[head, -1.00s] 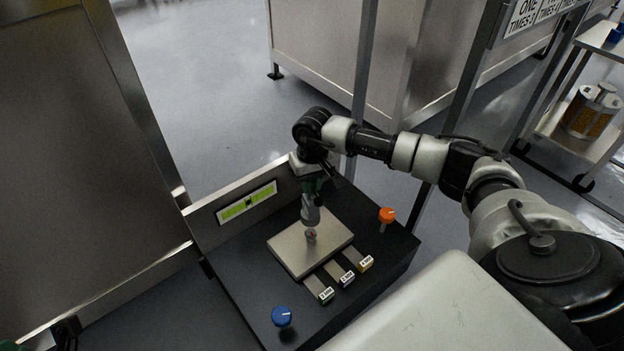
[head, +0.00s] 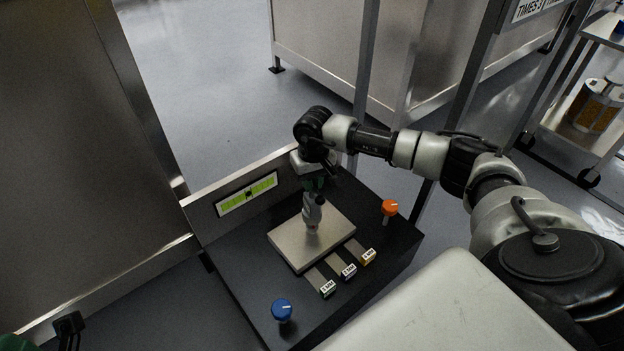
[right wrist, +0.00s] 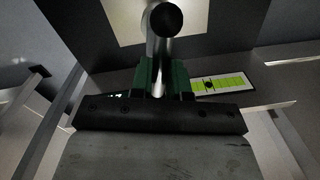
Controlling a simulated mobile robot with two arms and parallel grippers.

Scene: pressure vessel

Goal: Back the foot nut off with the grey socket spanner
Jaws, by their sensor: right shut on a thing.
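My right gripper (head: 314,186) points down over a light metal plate (head: 290,246) on a black console. Its green fingers, also in the right wrist view (right wrist: 163,78), are shut on a grey spanner (head: 312,211). The spanner stands about upright, its lower end at the middle of the plate. In the right wrist view its shaft (right wrist: 158,50) runs up from between the fingers, beside a black ball. The foot nut cannot be made out; the spanner's lower end may cover it.
The black console (head: 240,275) carries a green-lit display (head: 247,195), an orange knob (head: 390,207), a blue knob (head: 282,309) and three labelled tabs (head: 348,270) before the plate. Metal posts (head: 364,80) stand behind. A large metal cabinet (head: 70,150) is at the left.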

